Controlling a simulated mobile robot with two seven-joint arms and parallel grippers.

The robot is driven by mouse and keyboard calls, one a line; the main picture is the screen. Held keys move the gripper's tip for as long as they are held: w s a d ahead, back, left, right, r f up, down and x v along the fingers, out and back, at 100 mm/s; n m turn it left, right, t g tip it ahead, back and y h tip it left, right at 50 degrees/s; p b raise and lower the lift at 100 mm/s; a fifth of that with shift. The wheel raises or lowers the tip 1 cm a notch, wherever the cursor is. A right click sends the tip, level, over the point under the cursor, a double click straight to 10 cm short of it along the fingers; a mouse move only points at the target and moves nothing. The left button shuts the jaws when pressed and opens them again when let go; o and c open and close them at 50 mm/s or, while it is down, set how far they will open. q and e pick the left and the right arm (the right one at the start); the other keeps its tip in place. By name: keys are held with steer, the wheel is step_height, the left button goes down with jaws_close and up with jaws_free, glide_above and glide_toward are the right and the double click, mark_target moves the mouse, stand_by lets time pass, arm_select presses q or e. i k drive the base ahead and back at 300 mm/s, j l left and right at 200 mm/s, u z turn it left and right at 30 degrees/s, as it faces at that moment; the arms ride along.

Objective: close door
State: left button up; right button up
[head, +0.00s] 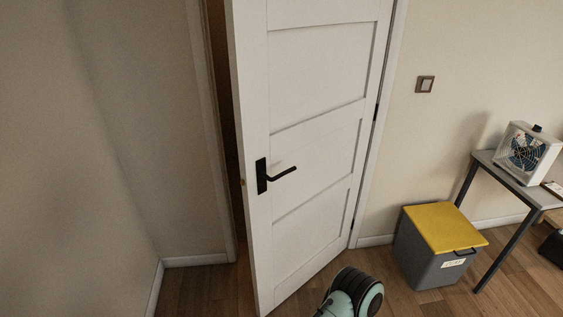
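A white panelled door (312,86) stands partly open in its frame, hinged on its right side. Its free left edge is swung toward me, and a dark gap (226,120) shows between that edge and the left jamb. A black lever handle (275,176) sits near the free edge and points right. A dark and pale-green piece of my own arm (352,292) shows at the bottom, in front of the door's lower right part. I see no fingers of either gripper.
A grey bin with a yellow lid (445,226) stands right of the door. Beyond it is a grey table (507,172) with a box fan (528,152). A light switch (425,84) is on the wall. Wooden floor (198,290) is clear at the lower left.

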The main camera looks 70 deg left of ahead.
mark_target(305, 75)
steer(key=j+u, duration=0.15)
steer(key=u, duration=1.55)
steer(key=i+j+u, duration=0.1)
steer(key=u, duration=0.2)
